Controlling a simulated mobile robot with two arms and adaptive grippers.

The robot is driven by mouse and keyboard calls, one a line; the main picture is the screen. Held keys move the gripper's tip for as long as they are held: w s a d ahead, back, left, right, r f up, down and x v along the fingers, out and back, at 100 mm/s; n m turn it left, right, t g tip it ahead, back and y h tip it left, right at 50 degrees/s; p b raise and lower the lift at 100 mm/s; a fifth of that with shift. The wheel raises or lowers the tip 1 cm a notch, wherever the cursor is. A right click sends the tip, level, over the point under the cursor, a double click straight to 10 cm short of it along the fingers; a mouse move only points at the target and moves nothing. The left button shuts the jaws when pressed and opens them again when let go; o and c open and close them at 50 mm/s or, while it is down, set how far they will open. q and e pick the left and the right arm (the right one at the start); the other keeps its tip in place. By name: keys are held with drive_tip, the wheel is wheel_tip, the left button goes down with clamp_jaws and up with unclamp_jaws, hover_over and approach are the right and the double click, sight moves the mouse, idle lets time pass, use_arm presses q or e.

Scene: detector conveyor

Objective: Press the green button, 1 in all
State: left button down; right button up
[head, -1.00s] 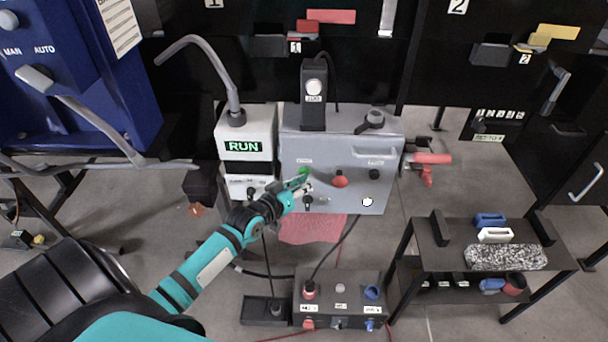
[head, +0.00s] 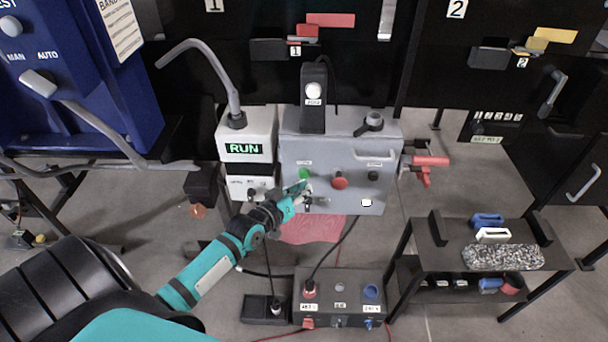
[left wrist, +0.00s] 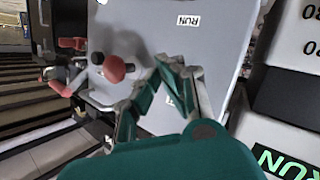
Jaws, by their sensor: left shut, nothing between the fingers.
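The green button (head: 304,173) is a small round knob on the upper left of the grey panel box (head: 350,150). A small label sits just above it. My left gripper (head: 303,187) is shut and empty, just below the button in the head view. I cannot tell how far it stands from the panel. In the left wrist view, my left gripper (left wrist: 170,65) has its closed fingers pointing toward the panel. I cannot make out the green button there. My right gripper is not in view.
A red mushroom button (head: 340,182) and a black knob (head: 374,175) sit right of the green button. A white unit (head: 245,127) with a green RUN display stands left of the panel. A red-handled valve (head: 427,160) juts out at the right. A control box (head: 340,291) stands below.

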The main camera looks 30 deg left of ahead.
use_arm(q)
drive_tip(key=s+d+p, duration=0.1)
drive_tip(key=s+p, duration=0.1)
drive_tip(key=s+d+p, duration=0.1)
drive_tip(key=s, duration=0.1)
drive_tip(key=shift+s+d, duration=0.1)
drive_tip(key=shift+d, duration=0.25)
drive_tip(key=shift+f, duration=0.1)
idle(0.7)
